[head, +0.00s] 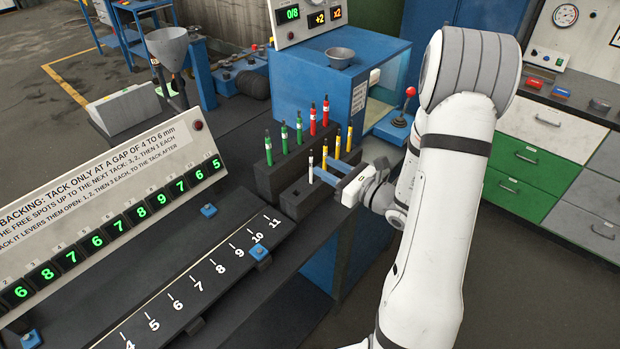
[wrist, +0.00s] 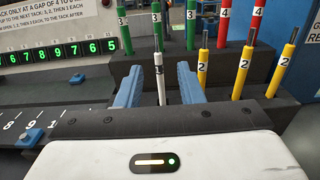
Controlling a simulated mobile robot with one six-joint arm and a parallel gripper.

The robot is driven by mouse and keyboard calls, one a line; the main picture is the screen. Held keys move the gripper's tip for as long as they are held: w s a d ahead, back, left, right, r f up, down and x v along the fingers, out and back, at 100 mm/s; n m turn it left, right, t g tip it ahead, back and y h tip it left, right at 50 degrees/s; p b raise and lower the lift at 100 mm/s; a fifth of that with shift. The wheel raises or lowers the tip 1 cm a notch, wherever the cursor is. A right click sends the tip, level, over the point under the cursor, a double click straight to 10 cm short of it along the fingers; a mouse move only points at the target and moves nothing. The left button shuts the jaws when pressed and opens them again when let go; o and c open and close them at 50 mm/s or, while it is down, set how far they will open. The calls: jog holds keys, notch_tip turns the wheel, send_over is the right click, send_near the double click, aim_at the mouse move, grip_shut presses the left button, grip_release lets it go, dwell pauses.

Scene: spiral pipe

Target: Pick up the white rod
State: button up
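The white rod (head: 311,167) stands upright in the front step of a dark stepped rack (head: 268,180). It also shows in the wrist view (wrist: 160,85), with a dark tip and a marking on its label. My gripper (head: 318,178) is open, with its blue fingers level and pointing at the rack. In the wrist view the white rod shows between the two fingers of my gripper (wrist: 158,78), with a gap on each side. I cannot tell whether the rod is fully between the fingertips or just beyond them.
Yellow rods (wrist: 243,72) stand close to the right finger. Green rods (head: 284,138) and red rods (head: 313,122) stand on the higher step behind. A numbered rail (head: 200,285) and a sign panel with green digits (head: 110,200) lie to the left. A blue machine (head: 300,85) stands behind.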

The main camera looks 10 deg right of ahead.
aim_at(312, 161)
jog(key=p+x, duration=0.2)
jog(key=x, duration=0.5)
jog(key=shift+w+a+f, duration=0.1)
jog(key=shift+a, duration=0.2)
grip_shut()
